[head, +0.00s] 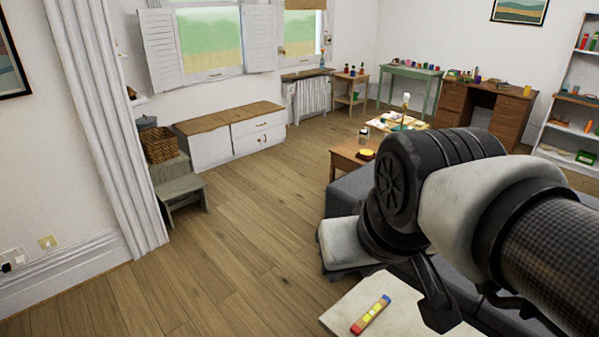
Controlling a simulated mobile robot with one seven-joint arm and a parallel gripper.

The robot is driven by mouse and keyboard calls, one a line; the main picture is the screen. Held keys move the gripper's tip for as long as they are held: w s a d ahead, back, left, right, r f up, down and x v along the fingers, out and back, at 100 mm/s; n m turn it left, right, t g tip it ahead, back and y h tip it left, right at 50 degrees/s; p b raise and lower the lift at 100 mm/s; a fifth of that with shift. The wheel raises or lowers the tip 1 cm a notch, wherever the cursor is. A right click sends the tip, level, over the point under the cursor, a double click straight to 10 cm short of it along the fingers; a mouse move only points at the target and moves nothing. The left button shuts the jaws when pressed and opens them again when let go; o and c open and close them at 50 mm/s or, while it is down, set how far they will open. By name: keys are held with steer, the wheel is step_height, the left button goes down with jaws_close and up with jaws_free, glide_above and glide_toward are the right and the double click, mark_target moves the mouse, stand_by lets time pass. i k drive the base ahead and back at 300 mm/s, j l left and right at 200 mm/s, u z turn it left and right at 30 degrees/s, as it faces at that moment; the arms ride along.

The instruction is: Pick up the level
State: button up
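The level (371,314) is a short bar with a yellow middle, red sections and a blue end. It lies flat on a pale tabletop (345,310) at the bottom of the head view, slanting up to the right. My gripper (490,318) is to the right of the level, apart from it in the picture. Its dark fingers are spread, with nothing seen between them. My arm hides part of the gripper, and the lower edge of the picture cuts it off.
A dark grey sofa (345,196) lies behind and beneath my arm. A small wooden table (345,162) stands beyond it. A grey step stool (182,194) and white cabinet (235,135) line the left. The wooden floor (240,230) between is clear.

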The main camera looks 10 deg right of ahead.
mark_target(378, 307)
steer(key=z, duration=1.7)
steer(key=i+j, duration=0.1)
steer(key=j, duration=0.4)
steer(key=i+j+z, duration=0.1)
steer(key=j, duration=0.4)
steer(key=i+j, duration=0.15)
steer(key=j, duration=0.35)
steer(key=j+z, duration=0.1)
steer(key=j, duration=0.4)
steer(key=i, duration=0.1)
